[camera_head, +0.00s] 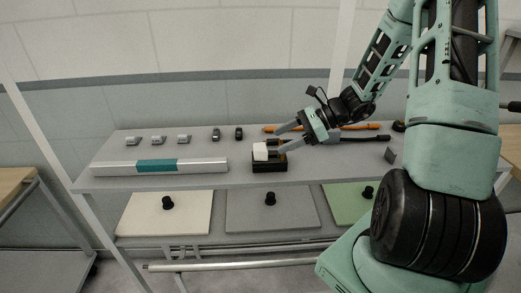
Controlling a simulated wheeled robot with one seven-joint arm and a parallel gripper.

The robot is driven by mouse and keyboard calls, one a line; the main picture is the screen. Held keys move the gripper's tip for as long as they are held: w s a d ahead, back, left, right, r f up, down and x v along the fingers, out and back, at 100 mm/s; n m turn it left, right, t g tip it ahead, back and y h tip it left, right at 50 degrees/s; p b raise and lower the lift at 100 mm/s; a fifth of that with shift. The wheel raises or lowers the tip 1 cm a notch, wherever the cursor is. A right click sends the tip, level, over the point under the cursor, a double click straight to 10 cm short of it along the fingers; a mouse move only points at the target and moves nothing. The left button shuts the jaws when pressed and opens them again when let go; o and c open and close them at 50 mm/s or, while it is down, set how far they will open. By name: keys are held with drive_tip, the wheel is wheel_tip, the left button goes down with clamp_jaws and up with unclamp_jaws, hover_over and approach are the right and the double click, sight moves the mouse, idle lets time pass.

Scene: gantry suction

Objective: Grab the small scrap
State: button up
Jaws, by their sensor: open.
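My gripper (281,141) is open, with its two fingers pointing left, above the right part of a small black box (270,167) on the grey shelf. A small white block (260,150) sits at the top of that box, just left of the fingertips. I cannot tell whether the fingers touch it. A small dark grey piece (390,156) lies alone on the shelf to the right of my gripper. The picture does not make clear which of these pieces is the small scrap.
A long silver bar with a teal band (157,166) lies along the shelf's front left. Several small metal pieces (158,139) stand behind it. Orange-handled (358,126) and dark tools lie behind my gripper. Below are panels with black knobs (270,199). Slanted posts frame the shelf (235,180).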

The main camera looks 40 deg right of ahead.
sight(265, 147)
drive_tip(key=shift+d+p+x, duration=0.25)
drive_tip(key=shift+p+x, duration=0.5)
drive_tip(key=shift+x, duration=2.45)
drive_tip(key=shift+w+f, duration=0.1)
drive_tip(key=shift+w, duration=0.1)
drive_tip(key=c, duration=1.1)
